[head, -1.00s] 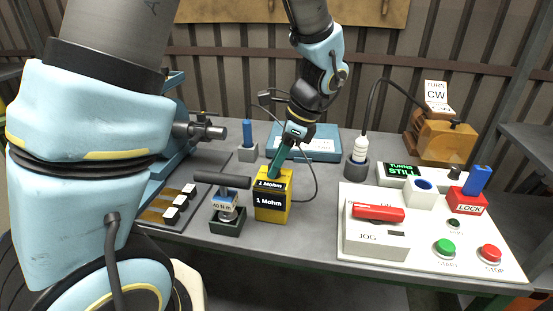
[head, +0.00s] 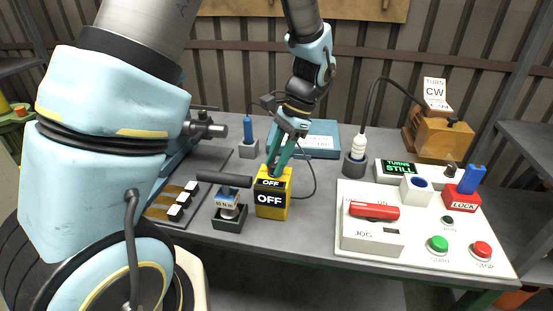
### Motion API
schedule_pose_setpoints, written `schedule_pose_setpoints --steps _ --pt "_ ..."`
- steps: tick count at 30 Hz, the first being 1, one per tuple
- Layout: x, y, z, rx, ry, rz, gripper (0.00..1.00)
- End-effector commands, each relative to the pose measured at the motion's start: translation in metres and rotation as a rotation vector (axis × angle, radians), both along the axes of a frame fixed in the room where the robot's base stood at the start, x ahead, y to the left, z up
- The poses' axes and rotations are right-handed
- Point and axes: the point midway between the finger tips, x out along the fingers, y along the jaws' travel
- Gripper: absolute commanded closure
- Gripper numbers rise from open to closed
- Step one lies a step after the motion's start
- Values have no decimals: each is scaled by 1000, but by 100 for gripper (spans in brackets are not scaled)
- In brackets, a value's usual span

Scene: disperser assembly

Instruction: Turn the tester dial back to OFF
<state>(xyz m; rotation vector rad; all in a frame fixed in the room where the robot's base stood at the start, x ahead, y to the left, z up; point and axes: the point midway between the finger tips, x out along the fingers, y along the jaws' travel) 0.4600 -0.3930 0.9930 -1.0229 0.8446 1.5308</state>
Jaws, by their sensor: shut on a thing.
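The tester (head: 271,207) is a yellow and black box near the middle of the bench. Its front label and its top label both read OFF. My gripper (head: 275,172) comes down from above with its green fingers at the top of the tester. It is shut on the dial there, which the fingers mostly hide. A dark cable runs from the tester's right side up toward the back.
A torque tool with a dark handle (head: 224,180) stands close left of the tester. A white control panel (head: 420,245) with a red JOG lever, buttons and a LOCK block lies to the right. A blue box (head: 318,138) is behind. The strip between tester and panel is clear.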

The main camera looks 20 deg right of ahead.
Motion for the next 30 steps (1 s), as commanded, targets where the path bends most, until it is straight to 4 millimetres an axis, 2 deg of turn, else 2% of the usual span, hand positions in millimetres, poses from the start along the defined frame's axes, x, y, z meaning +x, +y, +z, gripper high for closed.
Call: schedule_pose_setpoints --steps 13,14,15,21,30 --pt "0 0 0 -1 0 8 100" --pt "0 0 0 -1 0 8 57" --pt "0 0 0 -1 0 8 53" --pt "0 0 0 0 0 8 30" --pt "0 -1 2 -1 0 8 30"
